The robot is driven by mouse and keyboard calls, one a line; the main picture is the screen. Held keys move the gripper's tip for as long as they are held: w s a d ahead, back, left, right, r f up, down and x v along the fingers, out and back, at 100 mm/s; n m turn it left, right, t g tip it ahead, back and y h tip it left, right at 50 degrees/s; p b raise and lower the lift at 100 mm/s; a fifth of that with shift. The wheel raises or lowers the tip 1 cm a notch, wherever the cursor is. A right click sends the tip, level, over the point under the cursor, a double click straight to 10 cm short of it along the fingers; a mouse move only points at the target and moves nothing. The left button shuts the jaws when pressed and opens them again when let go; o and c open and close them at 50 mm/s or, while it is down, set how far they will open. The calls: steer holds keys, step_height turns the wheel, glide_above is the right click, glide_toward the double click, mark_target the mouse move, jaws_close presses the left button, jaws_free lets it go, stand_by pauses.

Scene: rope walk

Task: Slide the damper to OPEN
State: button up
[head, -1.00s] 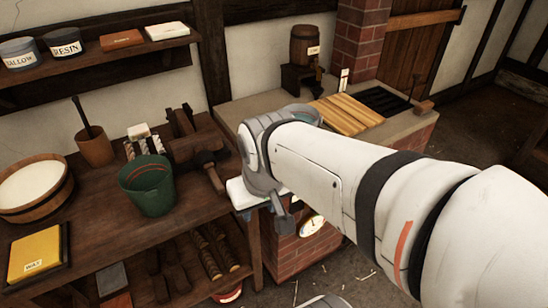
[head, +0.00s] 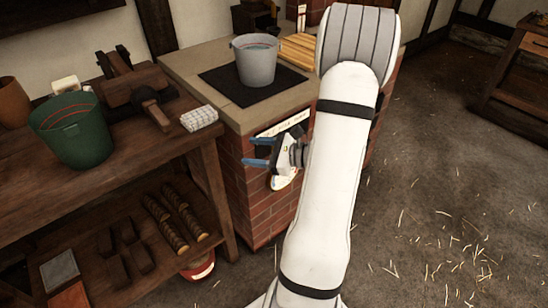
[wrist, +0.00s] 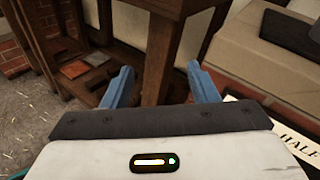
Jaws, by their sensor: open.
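The damper's pale label plate (head: 282,122) is on the upper front of the brick stove (head: 262,195). In the wrist view, the plate (wrist: 288,128) shows the word HALF at the lower right. The damper's handle cannot be made out; my gripper and arm cover part of the stove front. My gripper (head: 258,152) is just in front of the brick face, below the plate, with its blue fingers pointing left. In the wrist view, the fingers (wrist: 160,78) are spread with nothing between them.
A grey bucket (head: 255,62) stands on a dark plate on the stove top. A dial (head: 283,181) shows partly below my gripper. Straw-strewn floor at right is open.

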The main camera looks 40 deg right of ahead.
steer(key=s+d+f+m+t+h+b, duration=0.2)
steer(key=d+f+m+t+h+b, duration=0.25)
steer(key=d+f+m+h, duration=0.8)
steer(key=w+n+y, duration=0.1)
steer(key=w, duration=0.1)
steer(key=w+d+r+n+y, duration=0.1)
steer(key=w, duration=0.2)
steer(key=w+n+y, duration=0.1)
steer(key=w+y, duration=0.1)
steer(key=shift+w+d+r+t, duration=0.15)
steer(key=shift+d+r+t, duration=0.05)
steer(key=shift+d+t, duration=0.2)
steer(key=shift+c, duration=0.3)
jaws_close()
